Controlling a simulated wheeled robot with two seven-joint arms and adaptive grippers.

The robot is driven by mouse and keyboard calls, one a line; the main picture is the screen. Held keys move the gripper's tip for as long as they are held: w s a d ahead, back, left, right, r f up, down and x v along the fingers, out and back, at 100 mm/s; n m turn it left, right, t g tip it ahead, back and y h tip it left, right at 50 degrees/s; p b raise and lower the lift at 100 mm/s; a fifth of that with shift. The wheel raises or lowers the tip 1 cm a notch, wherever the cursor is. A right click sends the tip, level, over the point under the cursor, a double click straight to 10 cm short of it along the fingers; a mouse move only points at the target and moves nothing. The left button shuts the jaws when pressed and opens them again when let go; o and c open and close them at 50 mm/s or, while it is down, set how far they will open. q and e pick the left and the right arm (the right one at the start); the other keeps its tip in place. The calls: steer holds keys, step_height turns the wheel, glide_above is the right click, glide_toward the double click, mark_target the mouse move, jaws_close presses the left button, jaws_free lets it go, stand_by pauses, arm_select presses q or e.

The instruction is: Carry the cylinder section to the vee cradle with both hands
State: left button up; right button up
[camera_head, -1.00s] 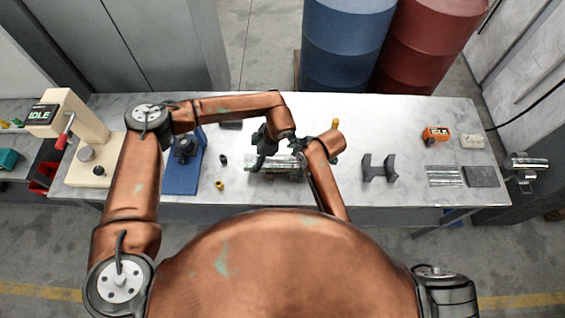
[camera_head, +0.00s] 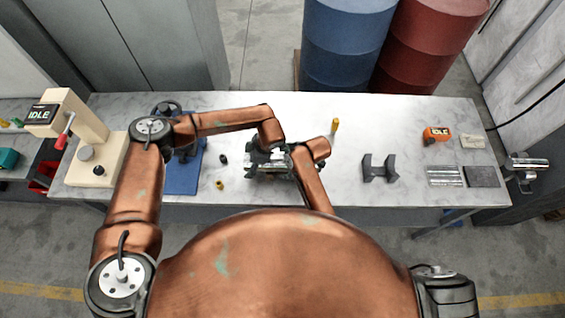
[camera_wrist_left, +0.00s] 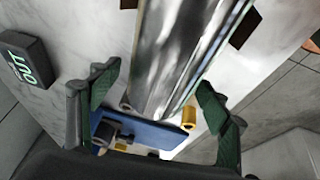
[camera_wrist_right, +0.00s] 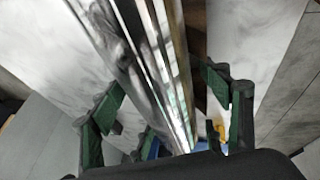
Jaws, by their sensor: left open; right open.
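The cylinder section (camera_wrist_left: 180,55) is a shiny metal cylinder. In the head view it lies near the table's front middle, mostly hidden by my arms. It also shows in the right wrist view (camera_wrist_right: 155,60). My left gripper (camera_wrist_left: 157,80) is open, its green-padded fingers on either side of the cylinder. My right gripper (camera_wrist_right: 162,84) is open too, with the cylinder running between its fingers. In the head view, the left gripper (camera_head: 257,162) and right gripper (camera_head: 288,160) are close together. The grey vee cradle (camera_head: 379,170) stands empty to their right.
The marble table (camera_head: 350,130) is clear between the grippers and the cradle. A blue-based device (camera_head: 183,178) and a cream press (camera_head: 95,165) stand left.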

arm_select(q)
steer(key=shift+c, duration=0.3)
arm_select(e)
steer(key=shift+c, duration=0.3)
arm_select(q)
jaws_close()
arm_select(e)
jaws_close()
arm_select(q)
steer(key=shift+w+r, duration=0.15)
steer(key=shift+r, duration=0.05)
arm_select(e)
steer(key=shift+w+r, duration=0.15)
steer(key=shift+r, duration=0.15)
